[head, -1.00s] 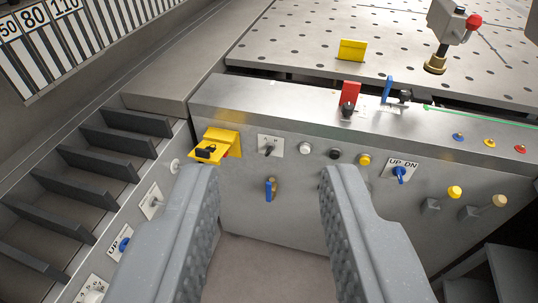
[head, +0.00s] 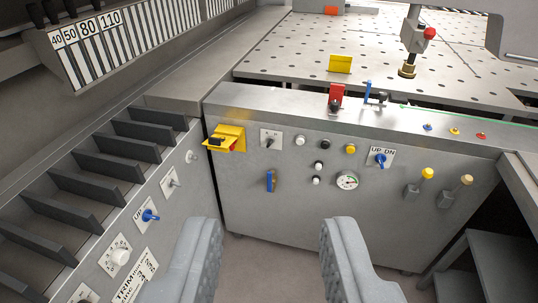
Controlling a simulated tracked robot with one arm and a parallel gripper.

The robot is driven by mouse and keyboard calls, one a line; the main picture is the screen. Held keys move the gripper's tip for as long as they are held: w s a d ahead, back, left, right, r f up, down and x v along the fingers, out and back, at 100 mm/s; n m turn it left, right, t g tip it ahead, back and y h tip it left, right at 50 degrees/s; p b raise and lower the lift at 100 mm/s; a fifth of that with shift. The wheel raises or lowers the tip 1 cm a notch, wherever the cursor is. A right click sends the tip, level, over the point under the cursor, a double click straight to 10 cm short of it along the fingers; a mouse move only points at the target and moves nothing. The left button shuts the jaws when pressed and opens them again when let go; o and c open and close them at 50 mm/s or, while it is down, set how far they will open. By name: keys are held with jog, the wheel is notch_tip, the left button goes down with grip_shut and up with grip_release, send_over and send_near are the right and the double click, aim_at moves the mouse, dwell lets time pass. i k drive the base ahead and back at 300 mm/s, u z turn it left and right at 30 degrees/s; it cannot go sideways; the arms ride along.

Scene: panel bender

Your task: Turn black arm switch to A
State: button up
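A small switch with a dark arm (head: 270,141) sits on a white label plate on the grey front panel, left of centre. The plate carries small letters at its top, too small to read surely. The dark arm seems to slant down to the left. My gripper (head: 276,225) is open and empty, its two grey padded fingers wide apart, low in the picture. It is apart from the panel, and the switch shows above the gap between the fingers.
A yellow bracket with a black latch (head: 227,138) juts out left of the switch. A blue lever (head: 270,181) is below it. White, black and yellow buttons, a round gauge (head: 347,181) and a blue UP DN switch (head: 380,159) lie to the right. Dark steps (head: 120,150) are at left.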

aim_at(271, 140)
jog(key=z, duration=0.2)
jog(key=i, duration=1.05)
jog(key=z, duration=0.25)
